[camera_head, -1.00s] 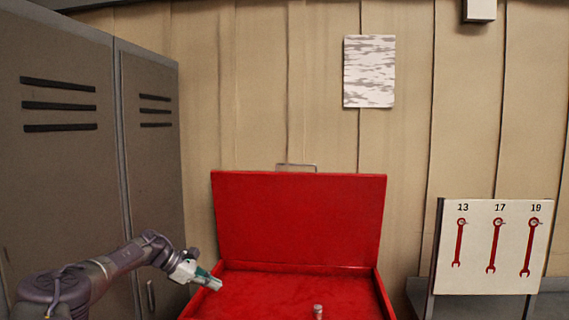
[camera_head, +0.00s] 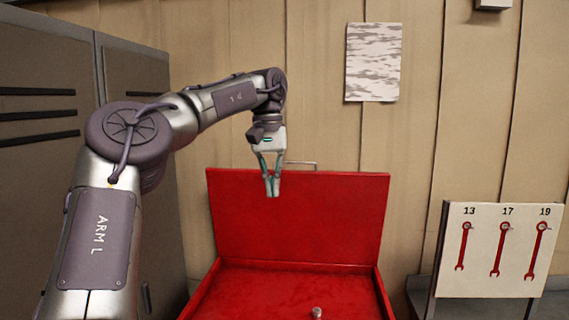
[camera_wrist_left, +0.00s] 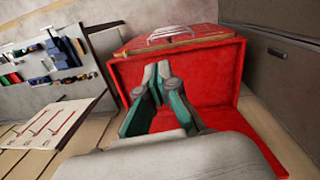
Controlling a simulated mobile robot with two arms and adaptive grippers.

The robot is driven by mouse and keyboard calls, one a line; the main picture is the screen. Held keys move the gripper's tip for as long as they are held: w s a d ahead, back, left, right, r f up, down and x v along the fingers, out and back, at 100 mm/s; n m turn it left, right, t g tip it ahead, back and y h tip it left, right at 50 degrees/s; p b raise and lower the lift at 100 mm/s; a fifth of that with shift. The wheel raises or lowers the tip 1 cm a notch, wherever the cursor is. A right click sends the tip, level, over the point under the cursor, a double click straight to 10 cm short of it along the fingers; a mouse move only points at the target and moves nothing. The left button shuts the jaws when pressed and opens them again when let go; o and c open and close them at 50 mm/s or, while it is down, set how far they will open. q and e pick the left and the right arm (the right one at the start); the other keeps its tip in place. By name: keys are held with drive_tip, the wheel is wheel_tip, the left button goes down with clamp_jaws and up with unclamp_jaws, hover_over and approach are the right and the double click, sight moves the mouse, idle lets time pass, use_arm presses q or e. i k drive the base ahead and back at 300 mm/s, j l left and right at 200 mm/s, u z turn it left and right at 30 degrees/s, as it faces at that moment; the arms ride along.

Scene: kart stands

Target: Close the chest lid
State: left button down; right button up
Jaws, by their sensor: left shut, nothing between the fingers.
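The red chest stands open, its lid (camera_head: 325,220) raised upright at the back with a metal handle (camera_head: 303,164) on its top edge. The chest's red inside (camera_head: 262,290) faces me at the bottom of the picture. My left gripper (camera_head: 272,191) is shut and empty, pointing down in front of the upper left part of the lid. In the left wrist view the gripper's fingers (camera_wrist_left: 157,72) show before the red lid (camera_wrist_left: 195,75), with the handle (camera_wrist_left: 176,34) above them. I cannot tell whether the fingertips touch the lid. My right gripper is not in view.
A small metal cylinder (camera_head: 317,313) shows in the chest. Grey lockers (camera_head: 132,65) stand at the left. A board with red wrenches (camera_head: 497,250) stands at the right. A camouflage-patterned sheet (camera_head: 373,62) hangs on the wall. In the wrist view, a tool panel (camera_wrist_left: 50,60) shows.

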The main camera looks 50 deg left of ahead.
sight(336, 218)
drive_tip(key=i+j, duration=0.3)
drive_tip(key=j, duration=0.15)
drive_tip(key=i+j, duration=0.3)
drive_tip(key=j, duration=0.15)
drive_tip(key=i+j, duration=0.3)
drive_tip(key=j, duration=0.2)
drive_tip(key=i+j, duration=0.3)
drive_tip(key=j, duration=0.15)
